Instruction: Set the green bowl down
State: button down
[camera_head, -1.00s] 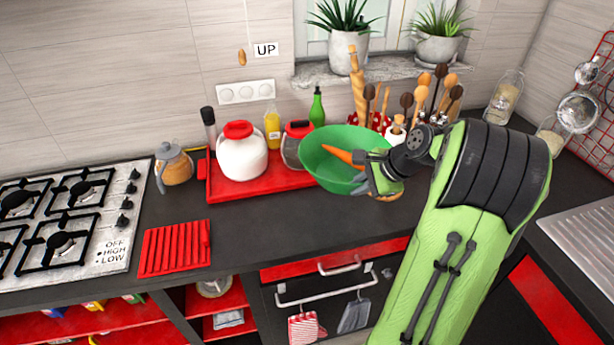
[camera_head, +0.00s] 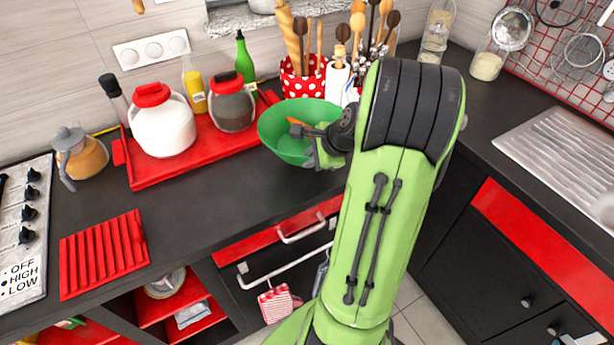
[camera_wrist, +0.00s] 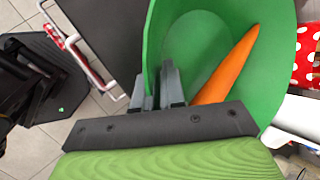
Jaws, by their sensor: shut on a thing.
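The green bowl (camera_head: 274,127) is at the back of the counter, at the right end of the red tray, in the head view. Its side nearest my arm is hidden by my gripper (camera_head: 316,140). In the wrist view my gripper (camera_wrist: 160,88) is shut on the wall of the green bowl (camera_wrist: 262,78), with the fingers over the rim. An orange carrot (camera_wrist: 230,68) lies inside the bowl. I cannot tell whether the bowl's base touches the counter.
The red tray (camera_head: 150,181) holds a white jar (camera_head: 163,125) and other containers. A polka-dot utensil holder (camera_head: 297,88) stands close behind the bowl. A red slatted rack (camera_head: 103,252) lies at left. The counter (camera_head: 195,215) in front is clear.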

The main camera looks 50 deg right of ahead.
notch_tip(320, 180, down, 6)
jog(key=shift+r+b, duration=0.1)
jog(key=shift+b, duration=0.65)
jog(key=shift+r, duration=0.1)
jog(key=c, duration=1.6)
grip_release()
jog(key=shift+f, duration=0.2)
jog(key=o, duration=0.4)
jog(key=shift+r, duration=0.1)
